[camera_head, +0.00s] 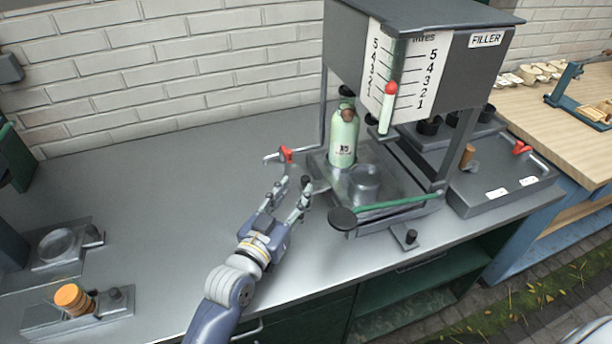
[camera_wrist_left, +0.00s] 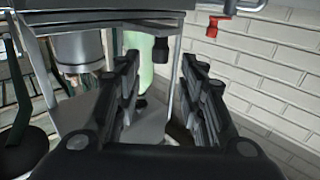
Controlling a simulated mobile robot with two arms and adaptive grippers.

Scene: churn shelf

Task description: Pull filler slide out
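The filler (camera_head: 425,55) is a dark grey box on posts with a litre scale on its front. Under it, a grey plate (camera_head: 325,165), which looks like the slide, carries a pale green bottle (camera_head: 343,140) and a round metal cup (camera_head: 364,183). The bottle stands upright and shows partly in the left wrist view (camera_wrist_left: 140,70). My left gripper (camera_head: 294,190) is open and empty at the plate's left side. In the left wrist view a dark knob (camera_wrist_left: 160,48) appears between the spread fingers, apart from them. My right gripper is not seen.
A red-handled lever (camera_head: 286,154) sticks out left of the filler, close to my left gripper. A green bar with a black paddle (camera_head: 341,218) crosses the front. A grey tray (camera_head: 497,190) stands right.

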